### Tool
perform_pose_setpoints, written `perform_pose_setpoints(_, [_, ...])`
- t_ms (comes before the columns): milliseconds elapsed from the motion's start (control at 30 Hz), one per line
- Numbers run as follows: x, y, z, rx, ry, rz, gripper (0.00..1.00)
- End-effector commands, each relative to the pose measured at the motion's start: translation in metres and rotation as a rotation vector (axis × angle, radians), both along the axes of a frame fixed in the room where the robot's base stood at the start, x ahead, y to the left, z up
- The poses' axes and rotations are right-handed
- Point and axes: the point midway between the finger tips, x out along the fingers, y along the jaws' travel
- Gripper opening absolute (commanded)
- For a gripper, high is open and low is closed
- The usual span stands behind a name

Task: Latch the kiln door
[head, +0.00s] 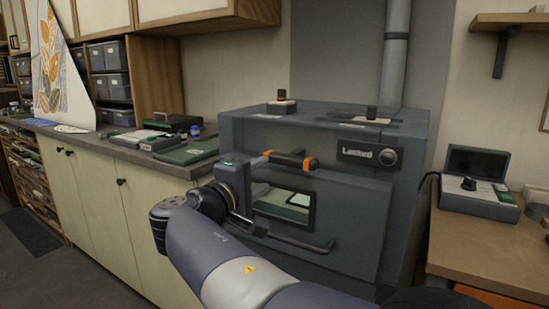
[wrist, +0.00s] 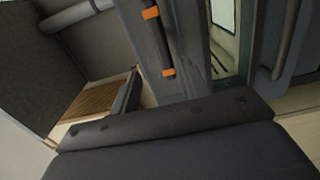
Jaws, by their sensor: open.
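The grey kiln (head: 400,215) stands in the middle of the head view. Its door has a small window (head: 283,203) and a dark bar handle (head: 300,243) below it. The door looks shut or nearly so; I cannot tell whether a gap is left. The latch lever (head: 290,159), dark with orange bands, lies roughly level above the window. It also shows in the wrist view (wrist: 159,42), beside the window (wrist: 228,35). My gripper (head: 243,195) is open in front of the door's left part, below and left of the lever. Its fingertips are hard to make out.
A worktop (head: 100,140) with green and dark boxes is left of the kiln. A wooden table (head: 480,240) with a grey device (head: 480,200) stands at the right. A flue pipe (head: 395,55) rises behind. My arm covers the lower middle of the head view.

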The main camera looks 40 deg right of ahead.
Motion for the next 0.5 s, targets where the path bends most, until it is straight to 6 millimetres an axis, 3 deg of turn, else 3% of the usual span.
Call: perform_pose_setpoints(500, [0.03, -0.077, -0.001, 0.002, 0.003, -0.005, 0.44])
